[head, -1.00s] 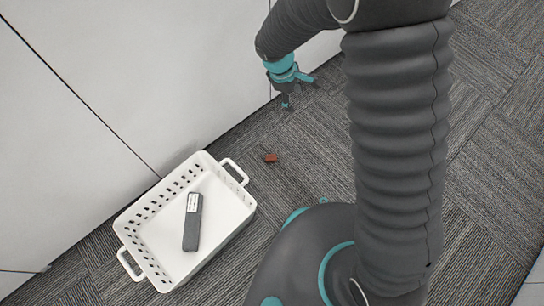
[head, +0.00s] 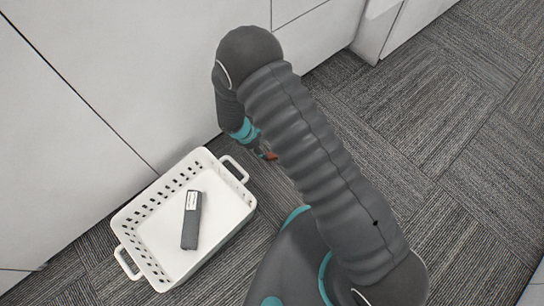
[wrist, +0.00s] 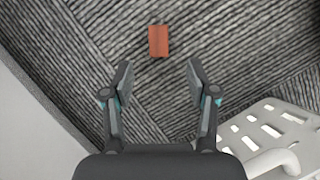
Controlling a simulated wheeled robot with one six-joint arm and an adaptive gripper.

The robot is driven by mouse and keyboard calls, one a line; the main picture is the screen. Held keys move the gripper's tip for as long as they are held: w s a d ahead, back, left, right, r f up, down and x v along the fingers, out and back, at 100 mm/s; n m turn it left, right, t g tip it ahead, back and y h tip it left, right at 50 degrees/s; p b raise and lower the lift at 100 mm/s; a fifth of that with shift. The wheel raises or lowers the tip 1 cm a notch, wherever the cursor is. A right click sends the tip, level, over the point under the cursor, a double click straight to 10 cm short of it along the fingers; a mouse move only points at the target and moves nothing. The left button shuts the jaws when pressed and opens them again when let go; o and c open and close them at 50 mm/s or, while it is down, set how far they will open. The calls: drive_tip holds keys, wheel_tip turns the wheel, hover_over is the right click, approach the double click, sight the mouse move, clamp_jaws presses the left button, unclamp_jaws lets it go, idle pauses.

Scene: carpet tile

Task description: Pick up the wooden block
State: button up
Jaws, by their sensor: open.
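The wooden block (wrist: 158,41) is a small reddish-brown piece lying on the carpet. In the wrist view it lies beyond my fingertips, roughly centred between them and apart from both. In the head view the block (head: 271,156) shows just right of my gripper (head: 262,152), partly hidden by it. In the wrist view my gripper (wrist: 158,76) is open and empty, with its two fingers spread wide.
A white basket (head: 234,213) with slotted walls and handles stands left of the block; its corner (wrist: 258,135) shows at lower right in the wrist view. A dark grey object (head: 191,222) lies in it. A pale wall (head: 100,80) runs behind. Carpet to the right is clear.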

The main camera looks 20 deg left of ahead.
sight(271, 155)
drive_tip(key=shift+b+x, duration=0.5)
drive_tip(key=shift+x, duration=3.65)
drive_tip(key=shift+a, duration=0.1)
drive_tip(key=c, duration=0.9)
